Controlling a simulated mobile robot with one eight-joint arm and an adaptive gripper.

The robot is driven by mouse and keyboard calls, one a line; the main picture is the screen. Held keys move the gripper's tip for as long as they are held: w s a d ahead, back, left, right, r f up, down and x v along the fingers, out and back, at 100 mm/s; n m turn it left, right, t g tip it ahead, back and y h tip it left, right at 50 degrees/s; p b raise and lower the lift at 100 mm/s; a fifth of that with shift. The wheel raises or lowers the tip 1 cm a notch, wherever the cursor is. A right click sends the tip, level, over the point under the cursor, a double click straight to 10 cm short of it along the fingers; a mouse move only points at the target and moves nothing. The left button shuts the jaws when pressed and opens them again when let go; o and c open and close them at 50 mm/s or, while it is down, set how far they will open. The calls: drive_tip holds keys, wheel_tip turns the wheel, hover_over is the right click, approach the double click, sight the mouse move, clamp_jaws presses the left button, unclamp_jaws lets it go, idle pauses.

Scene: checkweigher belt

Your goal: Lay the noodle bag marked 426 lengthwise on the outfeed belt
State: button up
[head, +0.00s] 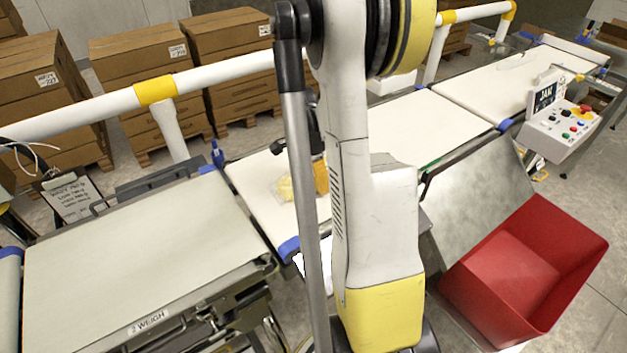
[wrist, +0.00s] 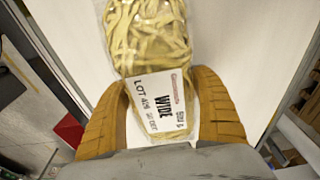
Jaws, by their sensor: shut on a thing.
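In the head view the bag (head: 285,189) and an orange finger (head: 320,177) show beside my arm, over the white middle belt (head: 255,168). The bag's length runs roughly along the wrist view's vertical. I cannot tell whether it touches the belt.
The belt marked WEIGH (head: 140,250) lies at left, and more white belt (head: 425,125) continues to the upper right. A red bin (head: 530,265) and a metal chute (head: 475,195) are at right. A control box (head: 560,128) shows JAM. A white rail (head: 225,72) runs behind.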

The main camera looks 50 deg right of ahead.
sight(308, 171)
drive_tip(key=o, duration=1.4)
drive_tip(key=shift+f, duration=0.1)
drive_tip(key=shift+o, duration=0.2)
drive_tip(key=r+p, duration=0.1)
drive_tip(key=r, duration=0.3)
drive_tip(key=a+r+p, duration=0.1)
drive_tip(key=r+p, duration=0.1)
drive_tip(key=r, duration=0.2)
drive_tip(key=r+p, duration=0.1)
drive_tip(key=r, duration=0.3)
drive_tip(key=shift+w+a+r, duration=0.15)
drive_tip(key=shift+w+a, duration=0.1)
drive_tip(key=shift+a, duration=0.1)
drive_tip(key=s+a+r+n+t, duration=0.1)
drive_tip(key=a+r+n+t, duration=0.1)
drive_tip(key=a+n, duration=0.5)
drive_tip(key=s+a+r+n+t+y, duration=0.1)
drive_tip(key=a+n, duration=0.6)
drive_tip(key=a, duration=0.7)
drive_tip(key=s+a+r+n+t, duration=0.3)
drive_tip(key=a+r+n, duration=0.3)
drive_tip(key=a, duration=0.5)
drive_tip(key=shift+a+r+n+t+y, duration=0.25)
drive_tip(key=shift+n+t+y, duration=0.15)
drive_tip(key=shift+n+t, duration=0.45)
